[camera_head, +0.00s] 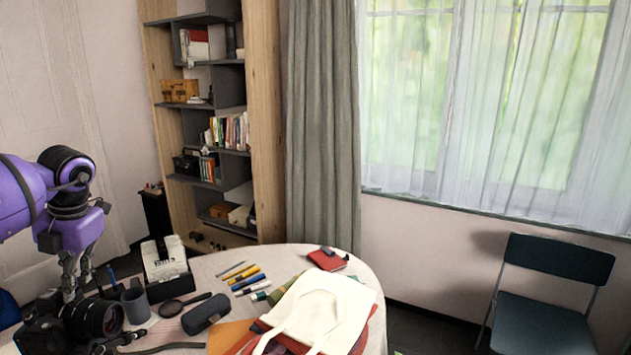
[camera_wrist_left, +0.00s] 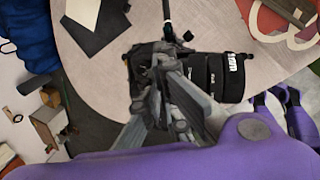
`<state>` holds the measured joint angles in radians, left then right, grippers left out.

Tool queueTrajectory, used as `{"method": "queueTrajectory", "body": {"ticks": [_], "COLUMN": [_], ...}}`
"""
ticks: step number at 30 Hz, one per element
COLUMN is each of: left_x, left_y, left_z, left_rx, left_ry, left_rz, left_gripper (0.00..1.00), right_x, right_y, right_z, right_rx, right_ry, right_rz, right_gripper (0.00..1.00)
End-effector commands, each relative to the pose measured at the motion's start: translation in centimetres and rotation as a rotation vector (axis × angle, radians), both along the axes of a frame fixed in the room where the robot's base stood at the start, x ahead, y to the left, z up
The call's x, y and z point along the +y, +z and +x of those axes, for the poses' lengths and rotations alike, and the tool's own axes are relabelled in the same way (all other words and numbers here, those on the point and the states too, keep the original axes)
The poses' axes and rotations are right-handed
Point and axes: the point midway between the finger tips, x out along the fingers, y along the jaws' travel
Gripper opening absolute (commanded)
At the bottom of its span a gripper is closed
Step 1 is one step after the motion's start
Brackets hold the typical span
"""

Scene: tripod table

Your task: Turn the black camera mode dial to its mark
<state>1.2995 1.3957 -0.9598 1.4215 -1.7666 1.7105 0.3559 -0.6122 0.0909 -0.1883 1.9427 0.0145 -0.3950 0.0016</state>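The black camera (camera_head: 45,333) lies at the near left of the round table in the head view, its lens (camera_head: 103,317) facing right. In the left wrist view the camera's lens (camera_wrist_left: 228,76) with white lettering shows just beyond the fingers. The mode dial cannot be made out; the fingers and the camera's dark body hide it. My left gripper (camera_head: 76,292) points down at the top of the camera, its fingertips at or just above it. Its fingers also show in the left wrist view (camera_wrist_left: 170,84). Whether they are closed on the dial is unclear.
Near the camera are a grey cup (camera_head: 136,304), a white-and-black box (camera_head: 164,269), a magnifier (camera_head: 171,308) and a dark case (camera_head: 205,314). Pens lie mid-table. A cream tote bag (camera_head: 318,312) covers the right side. A dark chair (camera_head: 545,300) stands off right.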

Motion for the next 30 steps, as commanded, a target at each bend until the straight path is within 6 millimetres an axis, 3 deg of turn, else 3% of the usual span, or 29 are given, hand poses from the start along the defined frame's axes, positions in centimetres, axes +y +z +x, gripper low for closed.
{"method": "queueTrajectory", "body": {"ticks": [30], "left_x": [0.81], "left_y": [-0.14], "left_z": [0.15], "left_rx": [0.000], "left_ry": [0.003], "left_rz": [0.006], "left_gripper": [0.00], "right_x": [0.09], "right_y": [0.03], "right_z": [0.46], "right_rx": [-0.006], "right_ry": [0.001], "right_rz": [0.001], "right_gripper": [0.40]}}
